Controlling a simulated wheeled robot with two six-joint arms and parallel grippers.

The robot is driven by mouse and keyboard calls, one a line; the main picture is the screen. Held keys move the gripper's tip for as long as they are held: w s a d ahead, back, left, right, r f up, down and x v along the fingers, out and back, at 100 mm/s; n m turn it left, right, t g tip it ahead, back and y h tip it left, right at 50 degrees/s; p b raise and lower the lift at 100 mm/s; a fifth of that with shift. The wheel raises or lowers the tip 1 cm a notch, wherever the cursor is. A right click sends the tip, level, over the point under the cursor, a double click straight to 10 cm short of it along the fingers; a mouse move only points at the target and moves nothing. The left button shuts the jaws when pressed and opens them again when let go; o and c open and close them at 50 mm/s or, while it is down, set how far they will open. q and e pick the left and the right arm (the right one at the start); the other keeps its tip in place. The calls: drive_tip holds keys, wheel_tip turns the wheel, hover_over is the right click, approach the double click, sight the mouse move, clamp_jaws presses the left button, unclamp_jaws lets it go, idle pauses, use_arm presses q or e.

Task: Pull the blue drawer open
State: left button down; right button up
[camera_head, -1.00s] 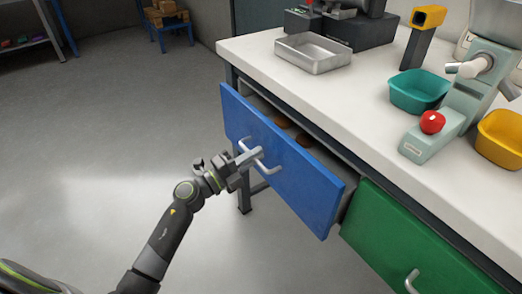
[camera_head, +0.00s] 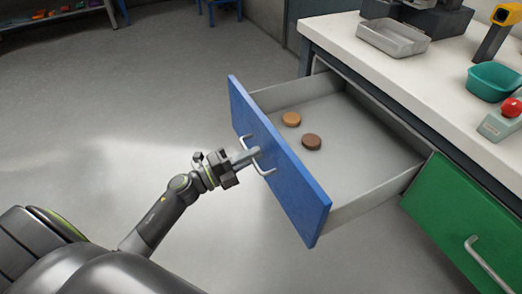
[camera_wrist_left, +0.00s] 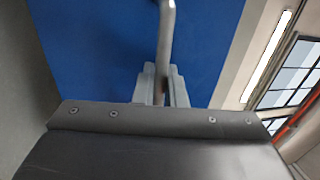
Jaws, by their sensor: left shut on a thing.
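The blue drawer (camera_head: 280,165) is pulled well out from under the white workbench, and its grey inside shows. Two round discs lie in it, one light brown (camera_head: 291,119) and one dark brown (camera_head: 312,142). My left gripper (camera_head: 252,155) is shut on the drawer's silver handle (camera_head: 268,171). In the left wrist view the handle (camera_wrist_left: 166,40) runs between the pale fingers (camera_wrist_left: 162,85), with the blue front (camera_wrist_left: 90,50) behind it. My right gripper is not in view.
A green drawer (camera_head: 460,215) to the right is shut. The white benchtop (camera_head: 345,40) carries a metal tray (camera_head: 393,38), a teal bin (camera_head: 495,80) and a device with a red button (camera_head: 512,107). The floor left of the drawer is clear.

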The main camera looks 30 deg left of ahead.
use_arm(q)
drive_tip(key=shift+r+v, duration=0.1)
drive_tip(key=shift+v, duration=0.5)
drive_tip(key=shift+r+v, duration=0.15)
drive_tip(key=shift+v, duration=0.5)
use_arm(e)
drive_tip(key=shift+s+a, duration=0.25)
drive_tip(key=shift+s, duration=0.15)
use_arm(q)
drive_tip(key=c, duration=1.6)
unclamp_jaws()
drive_tip(key=shift+c, duration=0.2)
drive_tip(key=shift+s, duration=0.1)
drive_tip(key=v, duration=1.7)
drive_tip(key=shift+b, duration=0.35)
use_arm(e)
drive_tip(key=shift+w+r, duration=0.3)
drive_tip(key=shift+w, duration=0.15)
use_arm(q)
drive_tip(key=shift+a, duration=0.15)
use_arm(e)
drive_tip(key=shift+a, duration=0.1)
